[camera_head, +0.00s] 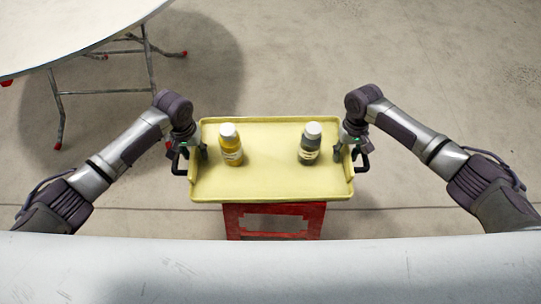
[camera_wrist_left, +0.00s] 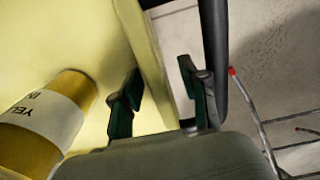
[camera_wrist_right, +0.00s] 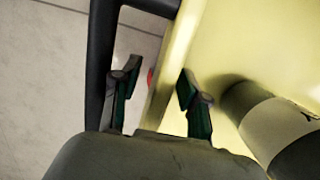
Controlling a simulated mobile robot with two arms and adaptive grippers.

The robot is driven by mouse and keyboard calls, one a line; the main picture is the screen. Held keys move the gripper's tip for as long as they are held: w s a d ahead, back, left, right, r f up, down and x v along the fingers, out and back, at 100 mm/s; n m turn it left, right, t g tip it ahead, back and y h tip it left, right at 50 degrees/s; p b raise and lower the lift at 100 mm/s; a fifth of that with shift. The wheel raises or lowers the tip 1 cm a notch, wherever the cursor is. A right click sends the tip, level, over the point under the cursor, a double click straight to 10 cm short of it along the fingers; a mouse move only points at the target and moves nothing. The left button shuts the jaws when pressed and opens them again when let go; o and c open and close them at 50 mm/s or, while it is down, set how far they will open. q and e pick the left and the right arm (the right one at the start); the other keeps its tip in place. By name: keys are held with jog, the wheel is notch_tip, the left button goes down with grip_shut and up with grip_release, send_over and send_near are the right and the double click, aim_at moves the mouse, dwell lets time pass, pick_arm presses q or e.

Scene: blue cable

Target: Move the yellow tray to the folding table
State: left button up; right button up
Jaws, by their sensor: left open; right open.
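The yellow tray (camera_head: 270,184) sits level on a red stand (camera_head: 232,222) in the head view. It carries a bottle with yellow contents (camera_head: 231,147) and a dark grey bottle (camera_head: 310,145), both upright with white caps. Black handles stick out at its left and right ends. My left gripper (camera_wrist_left: 162,100) is open at the tray's left end, with the tray wall between its fingers. My right gripper (camera_wrist_right: 155,95) is open at the right end, also with the wall between its fingers. Whether any finger touches the wall is unclear. The folding table (camera_head: 70,25) stands at the upper left.
The folding table has a pale, rounded top and thin metal legs with red feet, partly cut off by the picture edge. Bare concrete floor (camera_head: 290,60) lies behind the tray and to the right. A pale surface of unclear kind crosses the bottom of the head view.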

aim_at(348, 150)
pick_arm(q)
grip_shut()
pick_arm(e)
grip_shut()
pick_arm(q)
jog(key=shift+w+r, duration=0.1)
jog(key=shift+r, duration=0.15)
pick_arm(e)
jog(key=shift+w+r, duration=0.1)
jog(key=shift+r, duration=0.15)
